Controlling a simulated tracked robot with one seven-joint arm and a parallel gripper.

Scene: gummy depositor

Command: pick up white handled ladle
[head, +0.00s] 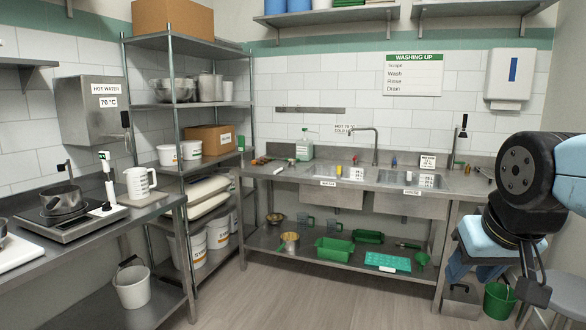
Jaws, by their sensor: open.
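I cannot make out a white handled ladle for certain in the head view. A small upright item with a pale top (104,158) stands behind the hob on the left counter, too small to identify. My gripper (530,276) is at the lower right, partly hidden by my arm. It is open, with nothing seen in it, far from the left counter.
A pot (62,198) sits on the hob (72,227), beside a white jug (138,183). The middle floor (290,300) is clear.

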